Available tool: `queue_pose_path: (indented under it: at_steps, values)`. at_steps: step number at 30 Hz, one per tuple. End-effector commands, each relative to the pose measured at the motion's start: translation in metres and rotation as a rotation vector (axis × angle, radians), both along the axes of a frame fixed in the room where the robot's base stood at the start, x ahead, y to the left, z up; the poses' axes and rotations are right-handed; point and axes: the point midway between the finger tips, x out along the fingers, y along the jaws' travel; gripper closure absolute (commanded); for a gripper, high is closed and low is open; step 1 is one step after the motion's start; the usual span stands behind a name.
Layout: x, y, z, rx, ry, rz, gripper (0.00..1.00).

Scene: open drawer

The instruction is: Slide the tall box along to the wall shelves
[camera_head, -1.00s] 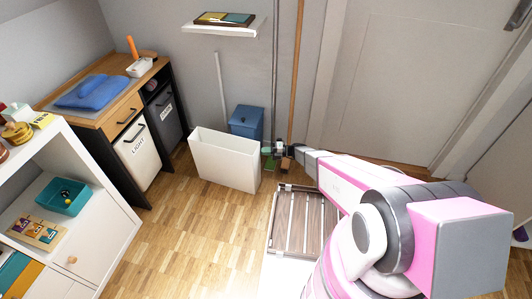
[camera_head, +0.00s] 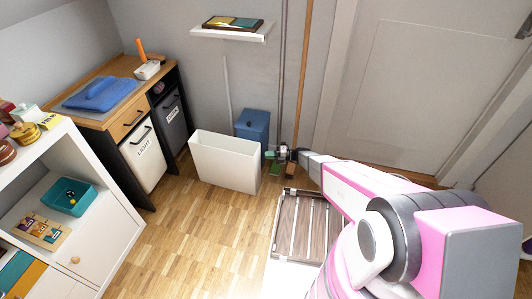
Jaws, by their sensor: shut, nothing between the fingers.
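The tall box (camera_head: 222,163), white and open at the top, stands upright on the wooden floor left of centre. My gripper (camera_head: 277,158) is low, just right of the box's right end. Its fingers are small and partly blurred here, and they look shut with nothing held. I cannot tell whether they touch the box. A white wall shelf (camera_head: 231,34) hangs on the back wall with a tray on it. A white shelf unit (camera_head: 110,226) stands at the left.
A blue bin (camera_head: 252,125) stands behind the box by the wall. A cabinet with laundry bins (camera_head: 146,158) is to its left. A slatted wooden piece (camera_head: 300,228) lies on the floor below my arm. Bare floor (camera_head: 185,235) is free in front of the box.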

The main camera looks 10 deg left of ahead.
Motion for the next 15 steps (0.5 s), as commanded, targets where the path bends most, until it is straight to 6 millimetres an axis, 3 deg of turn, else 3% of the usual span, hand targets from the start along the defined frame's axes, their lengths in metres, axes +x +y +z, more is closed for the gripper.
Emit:
queue_pose_path:
  at_steps: [1, 15]
  values:
    - [-0.013, -0.01, 0.002, -0.001, 0.002, -0.002, 1.0]
    - [0.008, -0.091, 0.0, -0.001, 0.001, -0.001, 1.0]
